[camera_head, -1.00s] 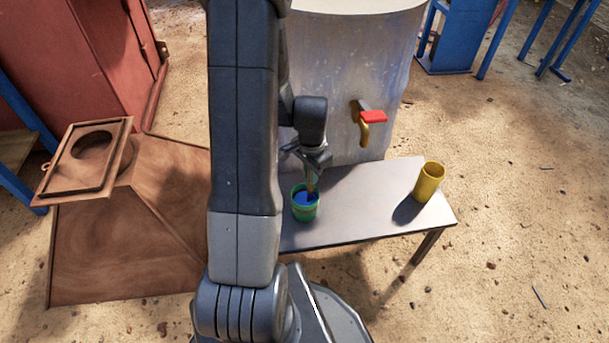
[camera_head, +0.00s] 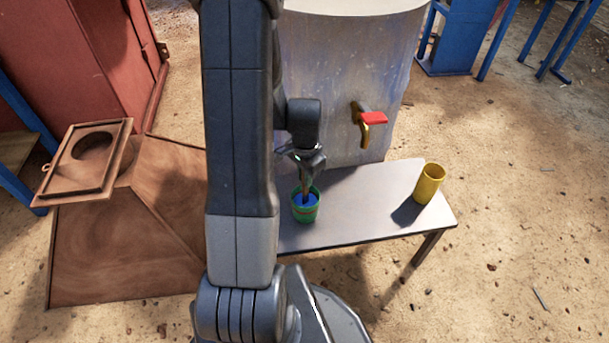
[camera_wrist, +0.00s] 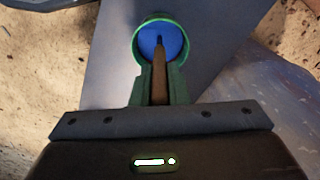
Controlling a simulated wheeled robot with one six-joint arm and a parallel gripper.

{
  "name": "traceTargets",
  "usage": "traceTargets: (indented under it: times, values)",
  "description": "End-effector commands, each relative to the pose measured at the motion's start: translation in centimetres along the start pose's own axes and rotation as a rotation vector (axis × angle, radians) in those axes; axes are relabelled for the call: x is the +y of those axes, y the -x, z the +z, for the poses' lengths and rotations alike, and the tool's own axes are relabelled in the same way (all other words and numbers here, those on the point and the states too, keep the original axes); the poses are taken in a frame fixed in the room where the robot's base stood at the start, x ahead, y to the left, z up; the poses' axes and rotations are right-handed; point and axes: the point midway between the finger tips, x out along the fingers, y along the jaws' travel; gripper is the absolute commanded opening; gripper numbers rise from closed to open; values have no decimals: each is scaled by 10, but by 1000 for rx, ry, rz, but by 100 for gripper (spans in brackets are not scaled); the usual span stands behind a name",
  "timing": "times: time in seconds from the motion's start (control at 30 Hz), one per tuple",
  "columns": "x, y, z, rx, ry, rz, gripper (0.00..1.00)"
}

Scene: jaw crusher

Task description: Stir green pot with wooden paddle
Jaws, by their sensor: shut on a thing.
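The green pot (camera_head: 306,212) stands upright on the grey table, below my gripper, with blue contents inside. It also shows in the wrist view, where its green rim (camera_wrist: 138,40) rings the blue. My gripper (camera_head: 304,168) is shut on the wooden paddle (camera_wrist: 160,75). The paddle points down from the jaws, and its dark lower end reaches inside the pot's rim over the blue contents. In the head view the paddle (camera_head: 305,185) is a small brown strip between gripper and pot. How deep its tip sits is hard to tell.
The grey table (camera_head: 355,205) also bears a yellow cup (camera_head: 429,184) at its right end. A large pale tank (camera_head: 345,80) with a red-handled tap (camera_head: 372,118) stands behind the table. The table top between pot and cup is clear.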

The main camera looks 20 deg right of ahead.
Motion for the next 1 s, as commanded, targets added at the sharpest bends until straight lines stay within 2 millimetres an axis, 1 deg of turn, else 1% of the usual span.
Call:
traceTargets:
  times: [0.17, 1.0]
  values:
    - [0, 10, 0, 0, 0, 0, 0]
    - [0, 78, 0, 1, 0, -1, 0]
